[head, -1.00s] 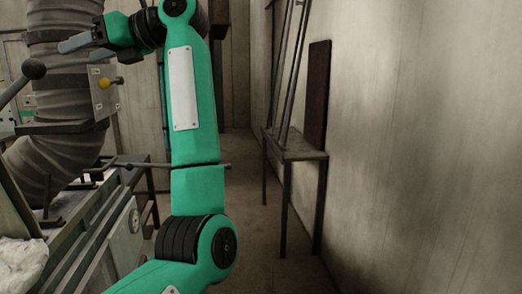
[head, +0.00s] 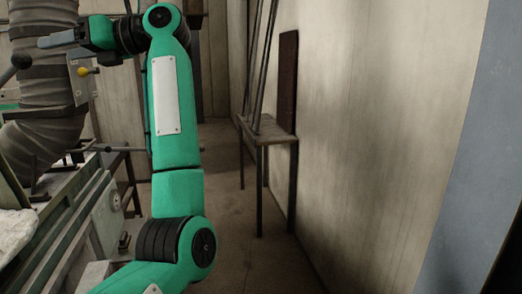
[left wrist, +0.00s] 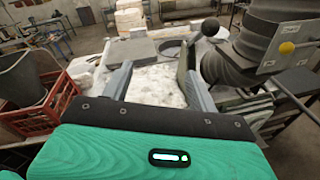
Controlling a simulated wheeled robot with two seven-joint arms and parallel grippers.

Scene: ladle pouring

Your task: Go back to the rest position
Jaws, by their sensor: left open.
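My left gripper (head: 62,38) is at the top left of the head view, on my raised green arm, with its fingers pointing left. In the left wrist view its two grey fingers (left wrist: 158,74) are spread apart with nothing between them. Beyond them is a pale, rough white surface (left wrist: 155,88) with a grey slab (left wrist: 130,52) on it. My right gripper is in neither view. I cannot make out a ladle in these frames.
A ribbed grey duct (head: 45,90) and a plate with a yellow knob (head: 83,72) are close to my left arm. A narrow table (head: 268,132) stands by the right wall. A red crate (left wrist: 40,115) holds a dark bucket (left wrist: 28,80). The floor (head: 235,205) between is clear.

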